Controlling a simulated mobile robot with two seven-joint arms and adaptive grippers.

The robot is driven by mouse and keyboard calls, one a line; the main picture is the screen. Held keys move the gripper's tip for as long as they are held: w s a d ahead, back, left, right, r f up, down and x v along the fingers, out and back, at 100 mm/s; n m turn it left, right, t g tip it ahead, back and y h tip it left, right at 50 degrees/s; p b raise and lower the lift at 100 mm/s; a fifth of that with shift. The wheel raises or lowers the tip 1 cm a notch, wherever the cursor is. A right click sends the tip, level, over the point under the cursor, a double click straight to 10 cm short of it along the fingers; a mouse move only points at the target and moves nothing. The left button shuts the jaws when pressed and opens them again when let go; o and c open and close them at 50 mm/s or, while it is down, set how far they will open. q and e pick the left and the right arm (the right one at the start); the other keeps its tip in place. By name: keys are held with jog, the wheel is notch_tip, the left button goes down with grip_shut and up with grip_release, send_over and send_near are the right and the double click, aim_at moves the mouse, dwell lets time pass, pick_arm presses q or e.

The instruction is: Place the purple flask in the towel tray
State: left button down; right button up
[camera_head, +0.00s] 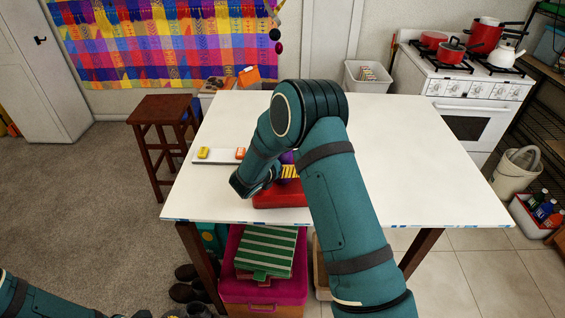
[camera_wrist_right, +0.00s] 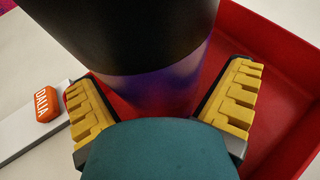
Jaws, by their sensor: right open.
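The purple flask (camera_wrist_right: 165,85) has a large black upper part and stands between the open fingers of my right gripper (camera_wrist_right: 160,105) in the right wrist view. In the head view a little of its purple (camera_head: 287,157) shows behind my right arm. A red tray (camera_head: 280,200) lies near the table's front edge; its floor and wall (camera_wrist_right: 285,85) show around the flask, which appears to be inside it. Whether the flask touches the tray floor is hidden. The yellow finger pads (camera_head: 290,171) sit low over the tray. My left gripper is out of view.
A pale board (camera_head: 218,160) with yellow and orange blocks (camera_wrist_right: 47,103) lies left of the red tray. The table's right half (camera_head: 420,150) is clear. A stool (camera_head: 160,112) stands left.

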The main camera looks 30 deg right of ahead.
jog(key=v, duration=1.1)
jog(key=shift+s+a, duration=0.15)
jog(key=shift+a, duration=0.05)
jog(key=shift+a, duration=0.1)
